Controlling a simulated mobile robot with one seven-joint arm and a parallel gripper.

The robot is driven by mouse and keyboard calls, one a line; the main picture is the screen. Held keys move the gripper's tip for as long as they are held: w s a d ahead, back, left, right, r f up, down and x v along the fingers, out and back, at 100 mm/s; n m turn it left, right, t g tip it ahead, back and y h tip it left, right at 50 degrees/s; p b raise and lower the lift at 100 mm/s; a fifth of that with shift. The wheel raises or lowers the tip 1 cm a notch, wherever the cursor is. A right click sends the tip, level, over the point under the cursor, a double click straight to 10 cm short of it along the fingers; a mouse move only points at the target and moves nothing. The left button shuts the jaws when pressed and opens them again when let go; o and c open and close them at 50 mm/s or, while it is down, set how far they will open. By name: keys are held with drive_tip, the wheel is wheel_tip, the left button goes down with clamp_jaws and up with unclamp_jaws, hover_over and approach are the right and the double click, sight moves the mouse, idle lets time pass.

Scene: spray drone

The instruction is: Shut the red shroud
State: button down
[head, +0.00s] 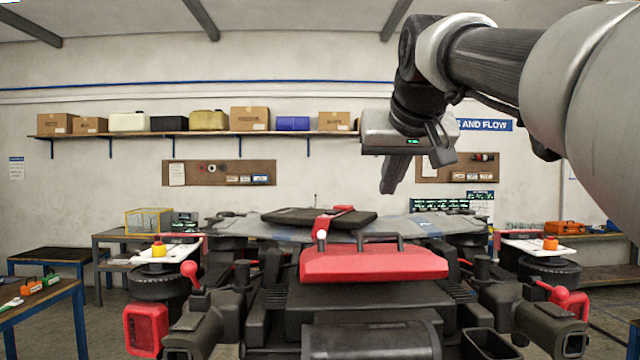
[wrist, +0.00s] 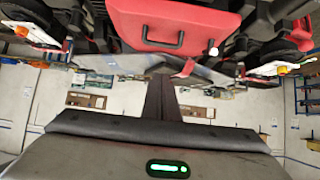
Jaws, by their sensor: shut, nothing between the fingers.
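The red shroud (head: 375,264) sits in the middle of the spray drone, a broad red cover with a dark handle (head: 382,237) on top. In the wrist view the shroud (wrist: 195,18) shows at the top with its dark handle in front. I cannot tell from these frames how far it stands open. My gripper (head: 389,188) points down above and behind the shroud, clear of it. Its fingers are together and empty. In the wrist view the gripper (wrist: 160,92) reaches up toward the shroud without touching it.
A red lever with a white ball (head: 321,236) stands at the shroud's left, by a dark flat lid (head: 318,216). Red-knobbed levers (head: 190,270) and dark nozzles flank the drone. Benches stand at both sides.

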hover_over(381, 253)
wheel_tip(381, 253, down, 4)
wheel_tip(381, 253, down, 2)
drive_tip(key=shift+f, duration=0.1)
drive_tip(key=shift+w+f, duration=0.1)
drive_tip(key=shift+f, duration=0.6)
drive_tip(key=shift+b, duration=0.35)
